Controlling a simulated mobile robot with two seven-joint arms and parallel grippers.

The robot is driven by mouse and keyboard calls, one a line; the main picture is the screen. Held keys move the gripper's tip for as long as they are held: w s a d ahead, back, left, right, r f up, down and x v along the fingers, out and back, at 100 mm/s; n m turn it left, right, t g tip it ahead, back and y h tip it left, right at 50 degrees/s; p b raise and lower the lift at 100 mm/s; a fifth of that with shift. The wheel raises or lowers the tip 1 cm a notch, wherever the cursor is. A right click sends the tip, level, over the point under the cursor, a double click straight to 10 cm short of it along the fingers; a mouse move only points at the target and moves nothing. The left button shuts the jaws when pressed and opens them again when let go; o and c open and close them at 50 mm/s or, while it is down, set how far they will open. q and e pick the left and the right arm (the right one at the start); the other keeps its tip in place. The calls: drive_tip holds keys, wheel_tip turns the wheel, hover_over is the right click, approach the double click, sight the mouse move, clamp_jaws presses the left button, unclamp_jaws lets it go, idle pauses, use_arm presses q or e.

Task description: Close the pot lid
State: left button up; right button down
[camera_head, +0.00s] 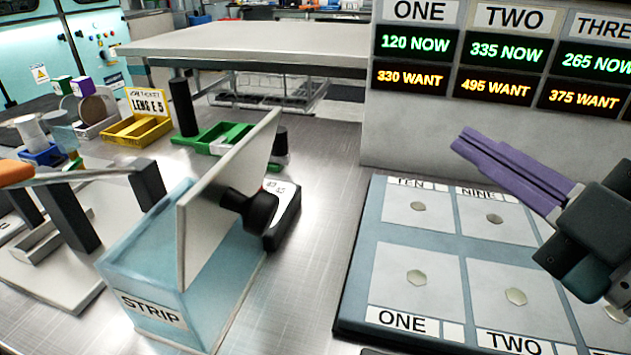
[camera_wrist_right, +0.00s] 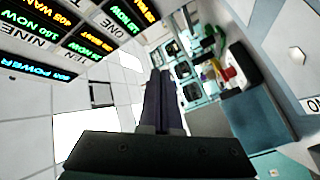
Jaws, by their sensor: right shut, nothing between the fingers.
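The pot is a pale blue, see-through box (camera_head: 130,266) labelled STRIP, at the lower middle-left of the head view. Its lid (camera_head: 215,190) is a flat grey panel standing steeply up and leaning, so the pot is open. A black knob (camera_head: 258,210) sticks out from the lid's right face. My right gripper (camera_head: 462,141) has purple fingers pressed together and empty. It is in the air above the panel of pads, well to the right of the lid and apart from it. The fingers also show in the right wrist view (camera_wrist_right: 161,75). My left gripper is not in view.
A blue-framed panel (camera_head: 355,290) with grey numbered pads lies to the right of the pot. A display board (camera_head: 450,130) stands behind it. A lever device with an orange handle (camera_head: 14,173) is at left. Yellow (camera_head: 137,132) and green bins stand behind. Bare table lies between pot and panel.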

drive_tip(key=s+a+f+n+g+y+b, duration=0.2)
drive_tip(key=s+a+n+y+b, duration=0.1)
drive_tip(key=n+y, duration=0.5)
drive_tip(key=n+g+y+b, duration=0.2)
drive_tip(key=n+g+y, duration=0.3)
drive_tip(key=n+g, duration=0.4)
approach(275, 207)
drive_tip(key=p+x, duration=0.2)
drive_tip(key=x, duration=0.3)
drive_tip(key=shift+a+r, duration=0.1)
drive_tip(key=shift+a, duration=0.1)
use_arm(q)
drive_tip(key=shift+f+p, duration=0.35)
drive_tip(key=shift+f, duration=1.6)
use_arm(e)
drive_tip(key=shift+w+a+r, duration=0.1)
drive_tip(key=shift+w+a, duration=0.15)
drive_tip(key=shift+a, duration=0.45)
